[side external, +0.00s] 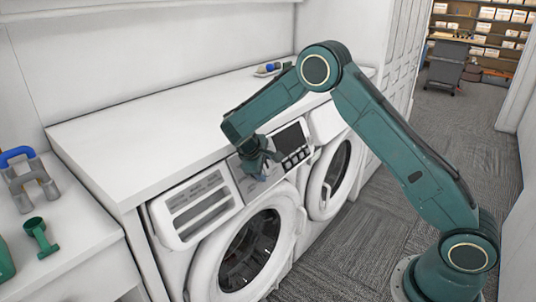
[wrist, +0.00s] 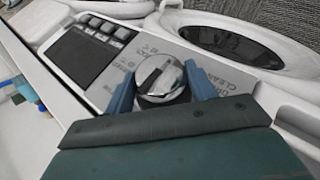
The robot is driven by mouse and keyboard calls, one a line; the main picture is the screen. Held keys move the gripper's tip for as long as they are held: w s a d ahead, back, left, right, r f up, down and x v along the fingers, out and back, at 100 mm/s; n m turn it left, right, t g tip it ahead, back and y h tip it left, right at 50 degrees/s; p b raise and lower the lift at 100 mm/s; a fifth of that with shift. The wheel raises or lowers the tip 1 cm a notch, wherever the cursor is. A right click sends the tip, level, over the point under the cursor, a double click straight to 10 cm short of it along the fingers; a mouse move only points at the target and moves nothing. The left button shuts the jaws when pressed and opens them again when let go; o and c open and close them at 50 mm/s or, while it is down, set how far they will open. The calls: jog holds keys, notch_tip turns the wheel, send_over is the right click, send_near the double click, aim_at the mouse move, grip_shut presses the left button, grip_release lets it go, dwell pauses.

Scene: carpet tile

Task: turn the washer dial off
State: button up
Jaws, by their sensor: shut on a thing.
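The washer dial (wrist: 160,78) is a round silver knob with a raised bar across it, on a light grey panel with printed lettering. In the wrist view my gripper (wrist: 159,74) has one blue finger on each side of it, shut on the dial. In the side external view my gripper (side external: 262,171) is at the washer's front panel and hides most of the dial. The white washer (side external: 207,258) has a round dark glass door (side external: 250,250) below the panel.
A dark display (wrist: 75,58) and several buttons (wrist: 108,28) sit beside the dial. A second white machine (side external: 335,180) stands to the right. A white counter (side external: 150,115) covers both. A green cup-like item (side external: 38,235) stands on the left surface.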

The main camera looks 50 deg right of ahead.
jog(key=shift+h, duration=0.3)
jog(key=o, duration=1)
jog(key=shift+a+r, duration=0.1)
jog(key=shift+r, duration=0.05)
jog(key=v, duration=1.3)
jog(key=shift+s+a+r, duration=0.2)
jog(key=shift+r, duration=0.1)
